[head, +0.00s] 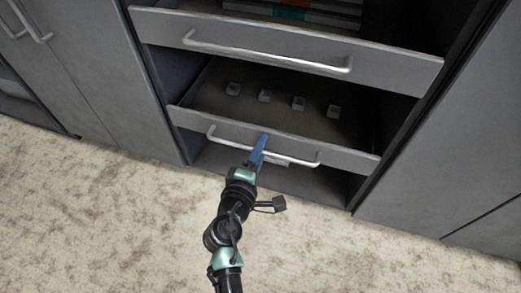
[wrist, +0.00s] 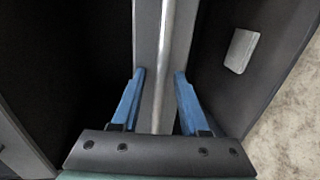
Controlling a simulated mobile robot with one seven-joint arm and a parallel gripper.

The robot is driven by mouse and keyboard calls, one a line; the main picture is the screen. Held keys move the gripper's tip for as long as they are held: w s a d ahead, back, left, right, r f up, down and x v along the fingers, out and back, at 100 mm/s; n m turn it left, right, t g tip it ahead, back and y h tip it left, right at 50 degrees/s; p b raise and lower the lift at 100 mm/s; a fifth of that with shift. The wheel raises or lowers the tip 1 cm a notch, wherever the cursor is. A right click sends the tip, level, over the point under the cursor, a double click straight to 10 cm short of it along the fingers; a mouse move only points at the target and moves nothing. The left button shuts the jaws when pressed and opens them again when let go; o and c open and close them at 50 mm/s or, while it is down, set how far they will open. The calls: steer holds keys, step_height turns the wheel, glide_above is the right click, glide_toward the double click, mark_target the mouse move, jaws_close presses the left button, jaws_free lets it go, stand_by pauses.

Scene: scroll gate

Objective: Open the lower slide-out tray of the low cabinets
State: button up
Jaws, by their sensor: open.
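The lower slide-out tray (head: 355,157) of the grey cabinet has a low front panel with a pale bar handle (head: 225,141). Several small grey blocks sit on its floor, and the tray floor shows behind the front. My gripper (head: 264,138) is at the middle of that handle. In the wrist view, my gripper (wrist: 158,75) is open, with one blue finger on each side of the handle bar (wrist: 164,60). Gaps show between the fingers and the bar. The tray front (wrist: 148,45) runs beside the bar.
An upper tray (head: 390,78) with its own bar handle (head: 270,55) is above and holds coloured items. Closed grey doors (head: 440,150) stand to the right, and doors with handles (head: 75,80) to the left. The pale carpet (head: 110,220) in front is clear.

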jaws_close()
stand_by(1.4)
